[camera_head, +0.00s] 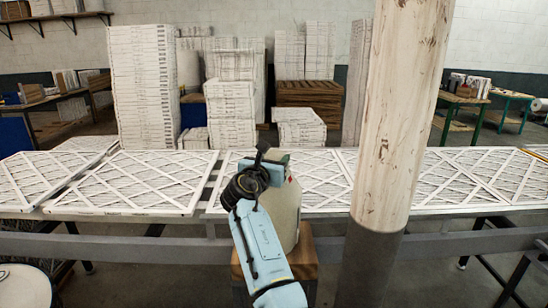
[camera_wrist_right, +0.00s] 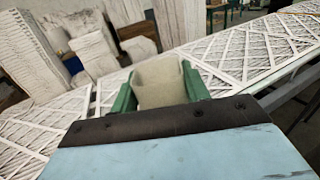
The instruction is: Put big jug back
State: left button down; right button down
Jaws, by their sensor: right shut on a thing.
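The big jug (camera_head: 289,214) is pale beige and stands upright just behind my right gripper in the head view. My right gripper (camera_head: 277,163) is at the jug's top and shut on it. In the right wrist view a beige part of the jug (camera_wrist_right: 160,83) sits between the two green fingers of the right gripper (camera_wrist_right: 160,90). My forearm and gripper hide the jug's left side and much of its top. My left gripper is not in view.
A wooden stool or block (camera_head: 305,258) is under the jug; contact is unclear. Behind it runs a metal-railed table (camera_head: 130,246) with several flat white filters (camera_head: 135,182). A thick pillar (camera_head: 398,110) stands close on the right. Stacked filters (camera_head: 145,85) stand farther back.

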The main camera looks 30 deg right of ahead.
jog(key=shift+r, duration=0.2)
jog(key=c, duration=1.1)
grip_release()
jog(key=shift+f, duration=0.35)
jog(key=o, duration=0.4)
jog(key=shift+r, duration=0.1)
jog(key=shift+a, duration=0.1)
jog(key=b+v, duration=0.1)
jog(key=v, duration=1.1)
jog(key=shift+r, duration=0.1)
